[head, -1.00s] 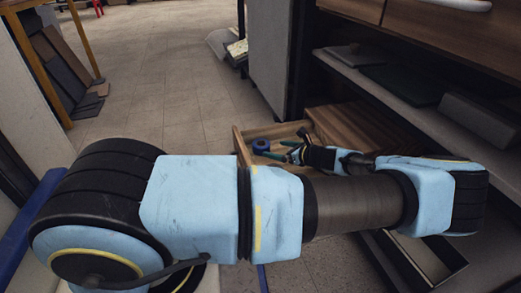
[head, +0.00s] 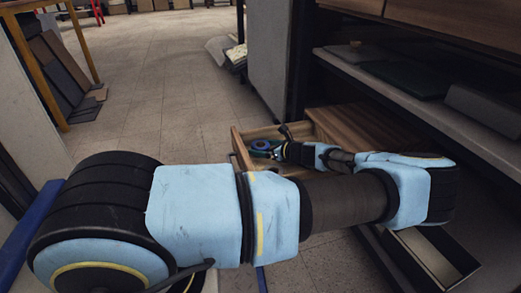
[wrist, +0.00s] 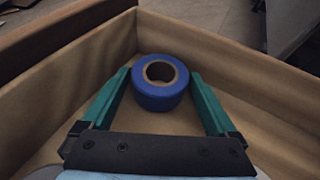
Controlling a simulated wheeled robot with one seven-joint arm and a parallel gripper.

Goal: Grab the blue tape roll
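The blue tape roll (wrist: 160,95) lies flat in the corner of an open wooden drawer (wrist: 225,45), its hole facing up. In the wrist view my gripper (wrist: 160,80) is open, with one green finger on each side of the roll. Small gaps seem to show between the fingers and the roll, and I cannot tell whether either touches it. In the head view the tape roll (head: 260,145) shows small in the drawer (head: 236,148), and my gripper (head: 268,152) reaches in from the right, its fingers partly hidden.
The drawer's walls rise close around the roll. A wooden cabinet block (head: 365,130) and a dark shelf (head: 430,105) with flat dark items stand to the right. A grey cabinet panel (head: 268,55) stands behind. The tiled floor (head: 160,85) at left is mostly clear.

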